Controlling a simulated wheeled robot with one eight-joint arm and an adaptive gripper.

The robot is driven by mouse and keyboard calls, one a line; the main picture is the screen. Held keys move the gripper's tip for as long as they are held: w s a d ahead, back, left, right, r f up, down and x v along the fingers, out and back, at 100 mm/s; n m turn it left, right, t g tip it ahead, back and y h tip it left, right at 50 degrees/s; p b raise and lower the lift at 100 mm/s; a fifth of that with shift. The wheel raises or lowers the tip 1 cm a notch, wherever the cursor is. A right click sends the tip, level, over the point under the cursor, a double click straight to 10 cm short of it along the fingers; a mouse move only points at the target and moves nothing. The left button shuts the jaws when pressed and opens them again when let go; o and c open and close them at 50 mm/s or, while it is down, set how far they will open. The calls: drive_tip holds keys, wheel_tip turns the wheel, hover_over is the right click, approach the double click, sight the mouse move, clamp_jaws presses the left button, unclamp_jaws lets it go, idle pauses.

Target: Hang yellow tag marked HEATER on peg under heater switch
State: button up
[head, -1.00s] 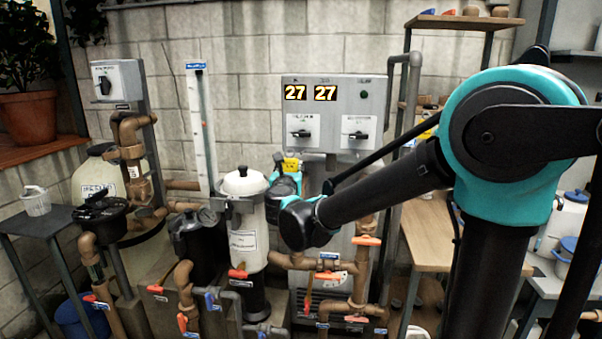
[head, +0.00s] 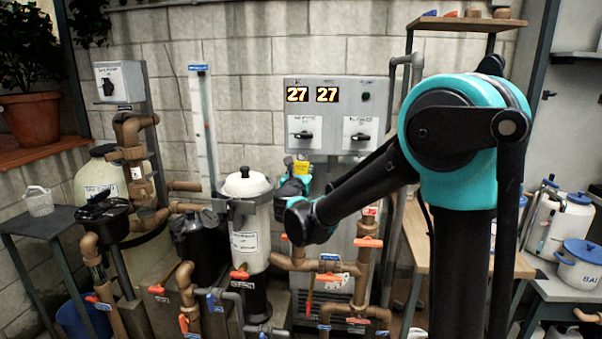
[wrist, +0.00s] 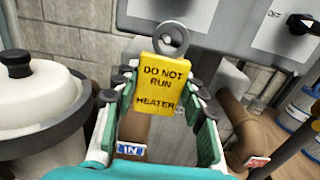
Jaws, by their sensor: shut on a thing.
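The yellow tag (wrist: 160,85) reads DO NOT RUN HEATER and has a grey ring at its top. My gripper (wrist: 162,92) is shut on it, with the fingers at its two sides. The tag stands about upright, its lettering facing the wrist camera. In the head view the tag (head: 301,169) is just below the left switch of the grey control box (head: 333,90). The box has a left switch (head: 304,135) and a right switch (head: 361,134); their labels are too small to read. I cannot make out a peg clearly, nor whether the ring touches one.
A white-lidded filter housing (head: 246,185) stands close to the left of my gripper. Brown pipes with orange valve handles (head: 369,243) run below and right. A wooden shelf table (head: 420,235) stands at the right. Open air lies in front of the box.

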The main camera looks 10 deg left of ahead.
drive_tip(key=shift+w+d+f, duration=0.1)
drive_tip(key=shift+w, duration=1.2)
drive_tip(key=shift+w+f, duration=0.1)
drive_tip(key=shift+w, duration=1.15)
drive_tip(key=shift+w+f, duration=0.45)
drive_tip(key=shift+w, duration=0.15)
drive_tip(key=o, duration=1.1)
drive_tip(key=shift+o, duration=0.2)
